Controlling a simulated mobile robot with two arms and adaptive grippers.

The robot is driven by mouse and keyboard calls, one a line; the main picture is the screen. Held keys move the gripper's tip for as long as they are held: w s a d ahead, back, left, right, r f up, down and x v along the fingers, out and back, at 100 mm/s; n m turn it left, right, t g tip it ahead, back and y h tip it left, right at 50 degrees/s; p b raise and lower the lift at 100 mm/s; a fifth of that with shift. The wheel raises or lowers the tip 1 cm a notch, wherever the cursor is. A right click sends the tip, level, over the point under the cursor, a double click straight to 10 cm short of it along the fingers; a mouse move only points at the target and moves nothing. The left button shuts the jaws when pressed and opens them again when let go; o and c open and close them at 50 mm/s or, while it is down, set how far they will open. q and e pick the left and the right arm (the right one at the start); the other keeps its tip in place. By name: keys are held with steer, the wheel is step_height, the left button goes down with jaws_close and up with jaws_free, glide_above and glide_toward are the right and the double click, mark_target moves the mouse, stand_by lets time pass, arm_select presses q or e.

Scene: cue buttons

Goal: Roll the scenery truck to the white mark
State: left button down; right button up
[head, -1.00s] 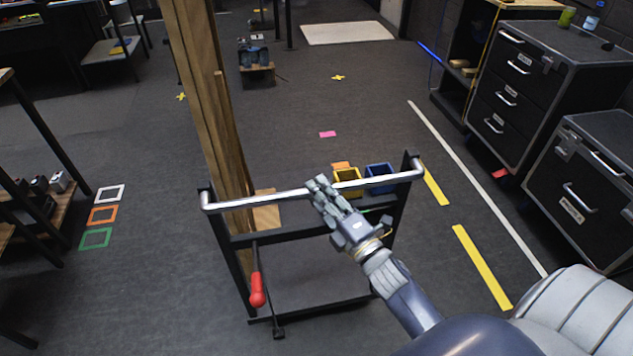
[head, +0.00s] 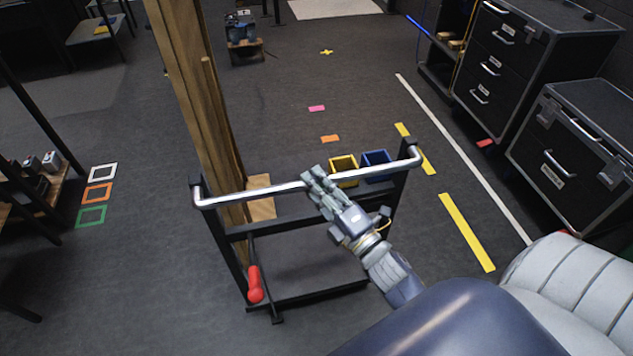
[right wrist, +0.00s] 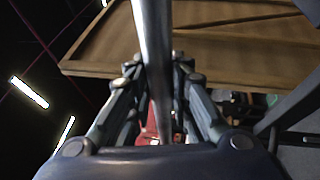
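The scenery truck (head: 310,299) is a black wheeled frame with a silver push bar (head: 255,191). It carries tall wooden boards (head: 190,85), a yellow bin (head: 343,168) and a blue bin (head: 377,162). A red-handled lever (head: 254,284) hangs at its near left. My right gripper (head: 318,188) is shut on the push bar near its middle; the right wrist view shows the bar (right wrist: 153,40) between the fingers. My left gripper is not in view. White floor marks in the head view are a square outline (head: 103,172) at left and a long line (head: 465,160) at right.
Orange (head: 97,193) and green (head: 91,216) square outlines lie by the left shelf. Pink (head: 317,108), orange (head: 330,139) and yellow-cross (head: 326,52) marks lie beyond the truck. Black drawer cabinets (head: 520,75) stand at right. A small cart (head: 243,45) stands far ahead.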

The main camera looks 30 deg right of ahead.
steer(key=o, duration=0.4)
steer(key=shift+s+a+r, duration=0.1)
steer(key=shift+a+r, duration=0.05)
steer(key=shift+s+f, duration=0.2)
steer(key=shift+s, duration=0.05)
steer(key=v, duration=1.1)
steer(key=shift+s, duration=0.25)
